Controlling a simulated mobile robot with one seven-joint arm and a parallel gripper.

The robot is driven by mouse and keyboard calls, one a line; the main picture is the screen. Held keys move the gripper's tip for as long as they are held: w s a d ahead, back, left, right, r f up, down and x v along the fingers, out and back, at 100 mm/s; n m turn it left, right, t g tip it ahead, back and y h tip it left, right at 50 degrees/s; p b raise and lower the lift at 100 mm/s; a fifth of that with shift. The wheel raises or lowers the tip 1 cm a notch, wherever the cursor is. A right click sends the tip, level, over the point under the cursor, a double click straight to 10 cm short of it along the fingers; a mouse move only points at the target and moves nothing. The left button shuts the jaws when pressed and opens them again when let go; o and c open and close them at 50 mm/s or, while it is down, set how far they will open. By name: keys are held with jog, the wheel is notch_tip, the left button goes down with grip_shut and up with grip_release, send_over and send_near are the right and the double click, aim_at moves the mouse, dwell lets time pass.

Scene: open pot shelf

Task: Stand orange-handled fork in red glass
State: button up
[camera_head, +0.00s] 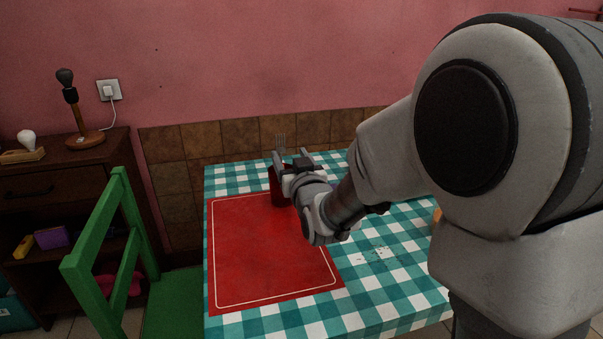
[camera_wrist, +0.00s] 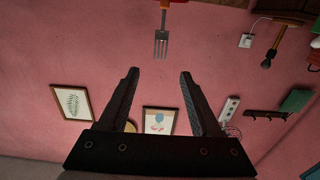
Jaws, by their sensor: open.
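The red glass (camera_head: 276,188) stands on the red placemat's far edge, partly hidden behind my gripper. The fork (camera_head: 281,142) shows its metal tines pointing up above the glass. In the wrist view, which is upside down, the fork (camera_wrist: 161,42) appears at the top with a bit of orange handle at the picture's edge. It looks upright in the glass, but its lower end is hidden. My gripper (camera_head: 291,156) is at the glass's upper right in the head view. In the wrist view its fingers (camera_wrist: 159,72) are spread and empty, apart from the fork.
The red placemat (camera_head: 265,255) lies on the checked tablecloth (camera_head: 390,290), clear in front. A green chair (camera_head: 125,230) stands at the table's left. A dark cabinet (camera_head: 70,190) with a lamp (camera_head: 75,105) is farther left. The tiled wall is close behind the table.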

jog(key=s+d+p, duration=0.1)
jog(key=s, duration=0.8)
jog(key=shift+d, duration=0.4)
jog(key=s+d+f+m+g+h, duration=0.1)
jog(key=s+d+g, duration=0.25)
jog(key=s, duration=0.45)
jog(key=s+d+f+g+h, duration=0.1)
jog(key=s+d+g, duration=0.25)
jog(key=s, duration=0.45)
jog(key=s+d+m+g+h, duration=0.1)
jog(key=s+d+g, duration=0.2)
jog(key=s+g, duration=0.35)
notch_tip(320, 180, up, 25)
jog(key=s+t+p, duration=0.1)
jog(key=p, duration=2.4)
jog(key=shift+s+p, duration=0.3)
jog(key=shift+s, duration=0.1)
